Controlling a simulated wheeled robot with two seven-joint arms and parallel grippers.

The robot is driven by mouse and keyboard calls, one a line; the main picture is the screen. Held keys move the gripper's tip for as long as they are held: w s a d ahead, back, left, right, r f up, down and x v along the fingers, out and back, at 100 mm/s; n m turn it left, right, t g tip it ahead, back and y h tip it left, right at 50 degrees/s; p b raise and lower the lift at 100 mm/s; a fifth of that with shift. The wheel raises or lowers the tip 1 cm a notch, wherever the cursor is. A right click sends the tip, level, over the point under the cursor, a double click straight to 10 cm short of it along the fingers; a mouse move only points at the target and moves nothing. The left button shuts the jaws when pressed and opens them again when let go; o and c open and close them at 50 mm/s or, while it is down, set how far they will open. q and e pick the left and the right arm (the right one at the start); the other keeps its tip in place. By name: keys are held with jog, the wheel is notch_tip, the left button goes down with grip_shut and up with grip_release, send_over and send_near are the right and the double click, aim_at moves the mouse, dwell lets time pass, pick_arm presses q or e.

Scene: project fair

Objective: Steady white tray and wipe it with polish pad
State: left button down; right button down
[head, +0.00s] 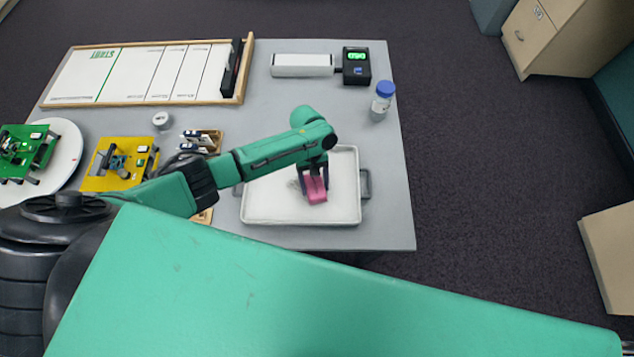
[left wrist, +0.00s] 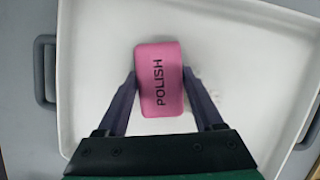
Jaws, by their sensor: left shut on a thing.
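The white tray (head: 340,208) lies on the right part of the grey table, with a grey handle at each side. It also fills most of the left wrist view (left wrist: 100,50). A pink polish pad (head: 316,192) is over the middle of the tray. In the left wrist view the pad (left wrist: 160,95) shows the word POLISH. My left gripper (head: 313,183) points down and is shut on the pad, one finger on each side. Whether the pad touches the tray floor is hard to tell. A faint grey smudge shows on the tray beside the pad. My right gripper is not in view.
A bottle with a blue cap (head: 382,98) and a device with a green display (head: 356,67) stand behind the tray. Circuit-board robots, one yellow (head: 115,165), stand at left. A wood-framed board (head: 150,72) lies at the back left.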

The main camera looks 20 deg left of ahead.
aim_at(330, 193)
pick_arm(q)
jog(key=shift+w+d+b, duration=0.15)
jog(key=shift+w+d, duration=0.1)
jog(key=shift+d, duration=0.75)
jog(key=shift+w+d+b, duration=0.15)
jog(key=shift+w+d, duration=0.1)
jog(key=shift+d, duration=0.8)
jog(key=shift+w+d+b, duration=0.15)
jog(key=shift+w+d, duration=0.1)
jog(key=shift+d, duration=0.75)
jog(key=shift+s+a+r+p, duration=0.1)
jog(key=shift+s+a+p, duration=0.05)
jog(key=shift+a+p, duration=0.45)
jog(key=shift+s+a+r+p, duration=0.1)
jog(key=shift+s+a+p, duration=0.05)
jog(key=shift+a+p, duration=0.4)
jog(key=shift+s+a+f+p, duration=0.15)
jog(key=shift+a+p, duration=0.25)
jog(key=shift+a, duration=0.25)
jog(key=shift+s+a+p, duration=0.25)
jog(key=shift+a+p, duration=0.35)
jog(key=shift+a, duration=0.15)
jog(key=shift+s+a, duration=0.1)
jog(key=shift+a, duration=0.3)
jog(key=shift+s+a+f, duration=0.1)
jog(key=shift+a+f, duration=0.1)
jog(key=shift+a, duration=0.05)
jog(key=shift+r, duration=0.1)
